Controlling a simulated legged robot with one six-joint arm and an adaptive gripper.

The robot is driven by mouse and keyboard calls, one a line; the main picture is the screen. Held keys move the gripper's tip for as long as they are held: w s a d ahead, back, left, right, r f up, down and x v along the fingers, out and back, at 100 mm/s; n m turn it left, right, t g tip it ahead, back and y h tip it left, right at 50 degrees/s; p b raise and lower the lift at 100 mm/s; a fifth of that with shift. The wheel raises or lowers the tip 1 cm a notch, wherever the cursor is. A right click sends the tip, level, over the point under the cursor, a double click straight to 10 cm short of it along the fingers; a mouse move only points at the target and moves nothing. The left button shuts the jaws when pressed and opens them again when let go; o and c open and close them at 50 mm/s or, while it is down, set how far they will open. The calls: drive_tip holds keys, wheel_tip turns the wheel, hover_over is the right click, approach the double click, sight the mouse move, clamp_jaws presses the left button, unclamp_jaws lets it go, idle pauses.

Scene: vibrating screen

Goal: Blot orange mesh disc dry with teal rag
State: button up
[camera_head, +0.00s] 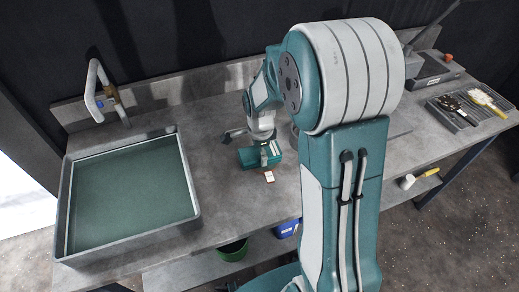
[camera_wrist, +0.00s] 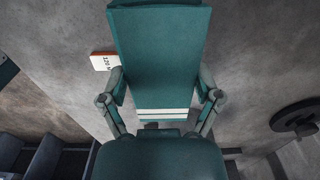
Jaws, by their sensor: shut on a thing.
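My gripper (camera_wrist: 161,90) is shut on the teal rag (camera_wrist: 160,45), a flat folded block with a white stripe near its lower edge. One finger presses on each side of the rag in the wrist view. In the head view the rag (camera_head: 246,158) is low over or on the grey bench, below my gripper (camera_head: 264,148); I cannot tell if it touches. I cannot make out an orange mesh disc in either view; my arm and the rag hide part of the bench.
A small white and orange-red card (camera_wrist: 104,61) marked "120" lies beside the rag. A grey-rimmed sink (camera_head: 196,207) with a tap (camera_head: 96,92) is at left. A rack (camera_head: 452,113) with brushes is at far right. A dark round part (camera_wrist: 296,119) sits right in the wrist view.

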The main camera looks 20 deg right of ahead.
sight(269, 150)
drive_tip(key=shift+f, duration=0.6)
idle(0.7)
drive_tip(key=shift+d, duration=0.1)
drive_tip(key=shift+s+d+f, duration=0.1)
drive_tip(key=shift+s+d, duration=0.1)
drive_tip(key=shift+d, duration=0.9)
drive_tip(key=shift+a, duration=1)
drive_tip(key=shift+d+r, duration=0.2)
drive_tip(key=shift+d, duration=0.55)
drive_tip(key=shift+d+f, duration=0.15)
drive_tip(key=shift+d, duration=0.3)
drive_tip(key=shift+w+a+f, duration=0.1)
drive_tip(key=shift+a, duration=0.75)
drive_tip(key=shift+a+f, duration=0.1)
drive_tip(key=shift+a, duration=0.25)
drive_tip(key=shift+c, duration=0.4)
